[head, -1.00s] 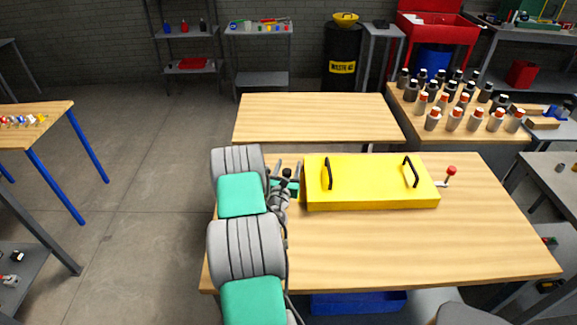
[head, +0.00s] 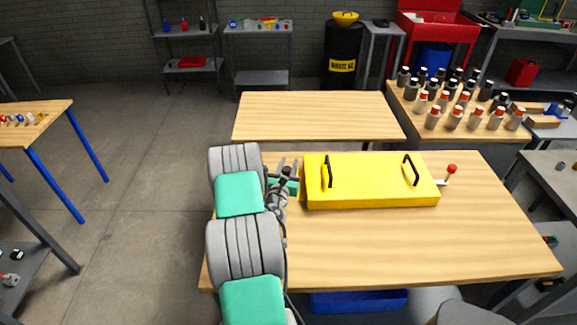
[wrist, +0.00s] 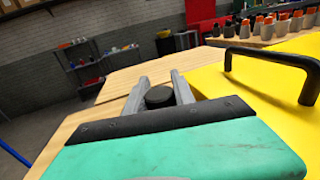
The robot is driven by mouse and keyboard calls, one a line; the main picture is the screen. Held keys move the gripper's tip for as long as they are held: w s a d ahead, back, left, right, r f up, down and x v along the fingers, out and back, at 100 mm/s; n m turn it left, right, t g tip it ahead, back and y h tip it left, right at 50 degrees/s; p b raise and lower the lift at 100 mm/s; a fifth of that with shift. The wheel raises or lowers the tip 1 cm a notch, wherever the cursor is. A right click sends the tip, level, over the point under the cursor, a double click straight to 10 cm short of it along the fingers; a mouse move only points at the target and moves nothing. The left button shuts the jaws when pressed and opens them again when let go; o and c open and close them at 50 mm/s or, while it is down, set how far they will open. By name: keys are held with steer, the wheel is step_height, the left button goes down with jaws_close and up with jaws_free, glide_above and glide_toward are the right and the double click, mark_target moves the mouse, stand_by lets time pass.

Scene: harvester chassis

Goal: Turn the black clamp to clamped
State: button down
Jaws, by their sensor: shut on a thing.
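The yellow chassis box (head: 372,190) lies on the wooden table, with two black handles on its lid. The black clamp (wrist: 160,97) shows in the wrist view as a dark round knob between the two grey fingers, at the left end of the box. My gripper (wrist: 161,92) is shut on it. In the head view my gripper (head: 285,172) is at the box's left end, and the clamp is mostly hidden by the fingers and wrist. The clamp's exact angle cannot be told.
A red-knobbed lever (head: 451,170) sticks out at the box's right end. The wooden table (head: 400,245) is clear in front of the box. Another bare table (head: 315,115) stands behind. Several bottles stand on a table (head: 475,130) at the back right.

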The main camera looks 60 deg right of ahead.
steer(key=shift+f+b, duration=0.15)
steer(key=shift+b, duration=0.2)
steer(key=m+g+b, duration=0.2)
steer(key=g+b, duration=0.1)
steer(key=shift+s+f, duration=0.15)
steer(key=m+g+b, duration=0.1)
steer(key=g+b, duration=0.1)
steer(key=m+g+b, duration=0.2)
steer(key=g, duration=0.1)
steer(key=shift+s, duration=0.4)
steer(key=m+g+b, duration=0.1)
steer(key=b, duration=0.1)
steer(key=m+g+y+b, duration=0.1)
steer(key=g+b, duration=0.1)
steer(key=shift+s+a+f, duration=0.1)
steer(key=shift+s, duration=0.2)
steer(key=m+g+b, duration=0.1)
steer(key=b, duration=0.2)
steer(key=shift+s+g+y, duration=0.15)
steer(key=shift+g+y, duration=0.25)
steer(key=shift+a+r+m+b, duration=0.1)
steer(key=shift+r+m+b, duration=0.2)
steer(key=shift+r+b, duration=0.1)
steer(key=c, duration=1.1)
jaws_free()
steer(key=shift+o, duration=0.2)
